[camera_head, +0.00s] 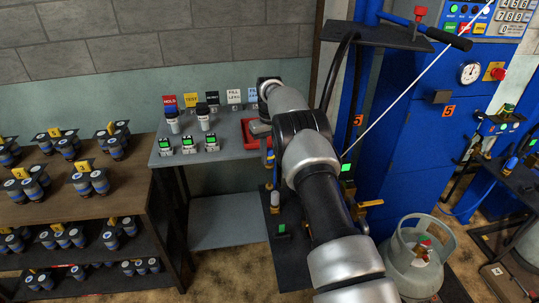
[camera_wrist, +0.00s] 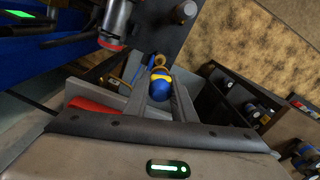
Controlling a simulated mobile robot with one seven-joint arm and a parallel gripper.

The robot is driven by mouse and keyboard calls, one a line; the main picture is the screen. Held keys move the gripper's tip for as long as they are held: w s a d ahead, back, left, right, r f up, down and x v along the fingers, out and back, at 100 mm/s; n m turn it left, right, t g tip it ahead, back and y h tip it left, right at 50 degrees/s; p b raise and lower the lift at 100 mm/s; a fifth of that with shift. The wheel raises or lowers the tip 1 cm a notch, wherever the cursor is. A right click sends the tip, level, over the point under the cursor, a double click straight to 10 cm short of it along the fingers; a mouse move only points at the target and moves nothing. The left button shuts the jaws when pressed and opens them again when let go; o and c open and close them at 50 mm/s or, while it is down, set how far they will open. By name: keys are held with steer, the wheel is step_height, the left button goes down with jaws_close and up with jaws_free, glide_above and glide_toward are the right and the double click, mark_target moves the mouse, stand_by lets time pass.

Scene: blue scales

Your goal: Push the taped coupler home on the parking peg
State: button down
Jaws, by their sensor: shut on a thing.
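The taped coupler (camera_wrist: 160,82) shows in the wrist view as a rounded blue piece with a yellow band. It sits between the two grey fingers of my gripper (camera_wrist: 163,92), which are shut on it. A brass-coloured ring (camera_wrist: 158,60) shows just beyond it. In the head view, a small blue and yellow piece (camera_head: 269,157) beside my arm looks like the coupler; my arm hides most of the gripper there. I cannot make out the parking peg for certain, nor how far the coupler sits on it.
A grey bench (camera_head: 225,152) carries several green-screened devices and a red tray (camera_head: 249,132). A brown shelf (camera_head: 70,180) with blue-banded items stands left. A blue scale cabinet (camera_head: 395,130) and a grey gas cylinder (camera_head: 418,265) stand right. A dark plate (camera_wrist: 150,35) lies beyond my fingers.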

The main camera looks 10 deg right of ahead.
mark_target(269, 167)
steer(key=shift+f+b, duration=1.3)
steer(key=shift+f, duration=1.5)
steer(key=shift+f+b, duration=1.55)
steer(key=shift+f, duration=0.55)
steer(key=c, duration=1.4)
jaws_free()
step_height(269, 167, up, 17)
steer(key=p, duration=0.3)
steer(key=shift+r, duration=0.2)
